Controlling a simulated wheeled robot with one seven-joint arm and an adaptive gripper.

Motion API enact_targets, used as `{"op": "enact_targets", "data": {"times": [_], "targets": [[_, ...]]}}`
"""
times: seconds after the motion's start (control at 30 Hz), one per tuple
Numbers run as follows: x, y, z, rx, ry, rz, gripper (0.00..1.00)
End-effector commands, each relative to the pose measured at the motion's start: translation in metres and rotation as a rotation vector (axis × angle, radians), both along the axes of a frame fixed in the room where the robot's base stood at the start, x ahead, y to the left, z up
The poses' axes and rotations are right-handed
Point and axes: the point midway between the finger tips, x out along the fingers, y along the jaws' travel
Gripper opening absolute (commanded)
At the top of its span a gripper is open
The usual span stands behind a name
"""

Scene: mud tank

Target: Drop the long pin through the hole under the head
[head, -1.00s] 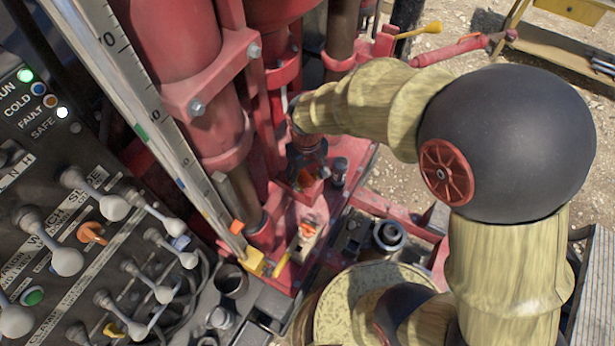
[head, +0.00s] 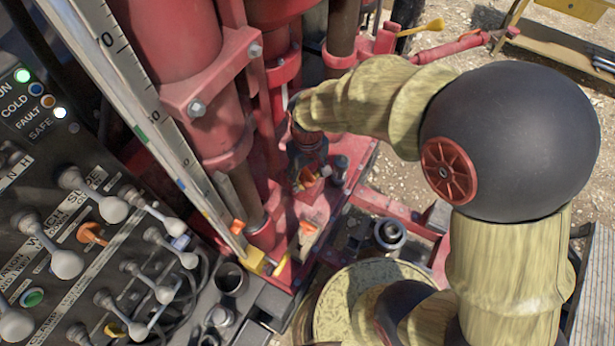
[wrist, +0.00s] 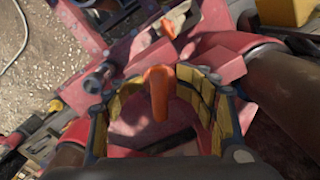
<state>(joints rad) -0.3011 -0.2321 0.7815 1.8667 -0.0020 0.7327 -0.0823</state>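My gripper (head: 309,178) is low beside the red machine, above its red base. In the wrist view, my gripper's yellow-padded fingers (wrist: 161,78) curve inward and meet either side of an upright orange handle (wrist: 159,95). The orange handle also shows small between the fingertips in the head view (head: 308,174). It may be the top of the long pin; no shank shows below it. The head and the hole under it cannot be made out for certain.
A lever panel (head: 60,240) fills the left. A graduated scale (head: 150,120) slants down to a yellow foot (head: 254,260). Open metal sockets (head: 390,234) sit front right. Gravel lies beyond.

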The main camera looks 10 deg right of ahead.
Motion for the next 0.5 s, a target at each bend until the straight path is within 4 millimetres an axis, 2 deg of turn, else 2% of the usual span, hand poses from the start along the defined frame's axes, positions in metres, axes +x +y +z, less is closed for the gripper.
{"op": "enact_targets", "data": {"times": [0.3, 0.5], "targets": [[0.003, 0.001, 0.062, 0.002, -0.009, 0.000, 0.53], [0.003, 0.001, 0.096, 0.002, -0.009, 0.000, 0.53]]}}
